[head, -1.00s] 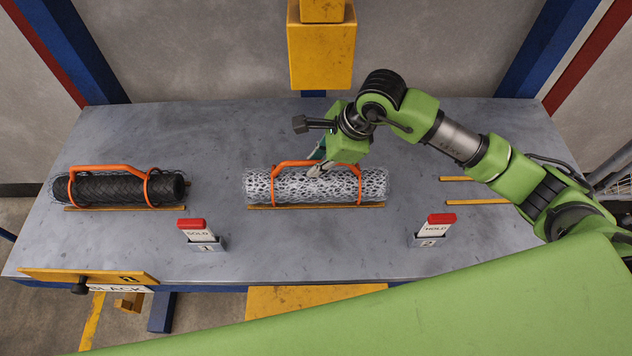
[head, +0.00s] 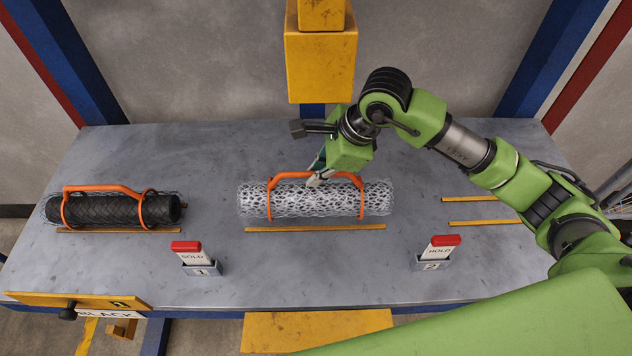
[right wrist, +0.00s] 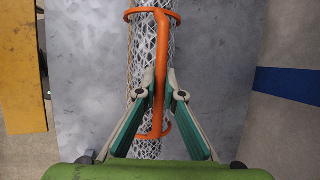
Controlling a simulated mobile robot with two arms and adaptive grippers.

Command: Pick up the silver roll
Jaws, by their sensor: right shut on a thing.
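The silver roll (head: 300,204) is a tube of silvery mesh with an orange carrying handle (head: 292,175) and two orange hoops around it. It is level and appears a little above the table, with a gap between it and the wooden strip (head: 315,228) in front. My right gripper (head: 318,180) is shut on the handle near its middle. In the right wrist view, the fingers (right wrist: 161,95) close on the orange bar, with the silver roll (right wrist: 143,62) under it. My left gripper is not in view.
A black roll (head: 100,211) with an orange handle lies at the table's left. Wooden strips (head: 485,223) mark an empty place at the right. A yellow block (head: 320,66) hangs behind.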

